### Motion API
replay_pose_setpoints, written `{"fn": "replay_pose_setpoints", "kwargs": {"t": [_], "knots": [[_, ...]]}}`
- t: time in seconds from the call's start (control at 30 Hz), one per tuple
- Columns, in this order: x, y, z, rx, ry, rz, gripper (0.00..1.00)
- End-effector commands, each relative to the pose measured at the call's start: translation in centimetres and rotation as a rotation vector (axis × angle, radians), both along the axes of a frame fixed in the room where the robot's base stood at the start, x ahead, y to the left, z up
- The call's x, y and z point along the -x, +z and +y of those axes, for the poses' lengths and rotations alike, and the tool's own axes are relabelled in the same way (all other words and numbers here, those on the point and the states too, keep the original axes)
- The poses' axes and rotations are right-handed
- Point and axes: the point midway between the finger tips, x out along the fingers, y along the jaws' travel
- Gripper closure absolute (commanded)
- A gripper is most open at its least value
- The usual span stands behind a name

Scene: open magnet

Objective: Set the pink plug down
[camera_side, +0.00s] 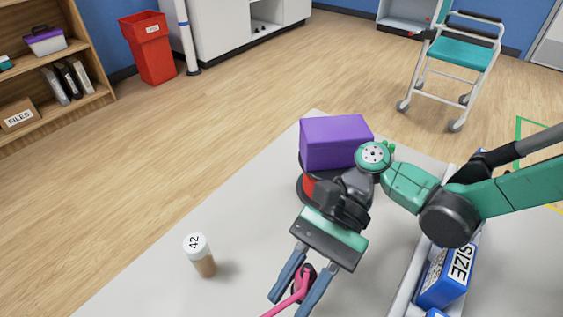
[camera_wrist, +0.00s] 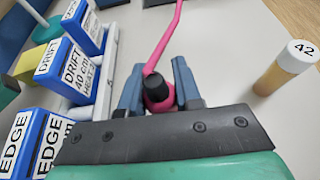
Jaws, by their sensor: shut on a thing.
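The pink plug (camera_side: 299,285) has a black end and a pink cable. It sits between the two blue-grey fingers of my gripper (camera_side: 290,301) near the bottom of the side view. In the wrist view the plug (camera_wrist: 157,95) is at the middle, and its cable runs up and away to the top edge. My gripper (camera_wrist: 158,82) is shut on the plug and partly hides its sides. The grey table (camera_side: 150,290) lies under it. I cannot tell whether the plug touches the table.
A white-capped vial marked 42 (camera_side: 202,257) stands upright on the table, left of my gripper in the side view. A purple box (camera_side: 335,142) appears behind my wrist. Blue labelled boxes (camera_wrist: 65,68) stand in a pale rack. Table around the vial is clear.

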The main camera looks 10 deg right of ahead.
Motion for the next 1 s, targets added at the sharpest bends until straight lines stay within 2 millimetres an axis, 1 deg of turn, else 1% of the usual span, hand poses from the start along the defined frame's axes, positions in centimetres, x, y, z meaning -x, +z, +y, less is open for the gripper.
{"fn": "replay_pose_setpoints", "kwargs": {"t": [0.13, 0.3, 0.4, 0.8, 0.83, 0.87, 0.9, 0.93, 1.0], "knots": [[0.0, -1.0, 0.0, 0.0, 0.0, 0.0, 1.0], [0.0, -3.1, 0.0, 0.0, 0.0, 0.0, 1.0], [0.0, -3.9, 0.0, 0.0, 0.0, 0.0, 1.0], [0.0, -4.4, 0.0, 0.0, 0.0, 0.0, 1.0], [0.0, -4.4, 0.0, 0.0, 0.0, 0.0, 0.66], [0.0, -4.3, 0.0, 0.0, 0.0, 0.0, 0.57], [0.0, -4.3, 0.0, 0.0, 0.0, 0.0, 0.46], [0.0, -4.3, 0.0, 0.0, 0.0, 0.0, 0.4], [0.0, -4.3, 0.0, 0.0, 0.0, 0.0, 0.4]]}}
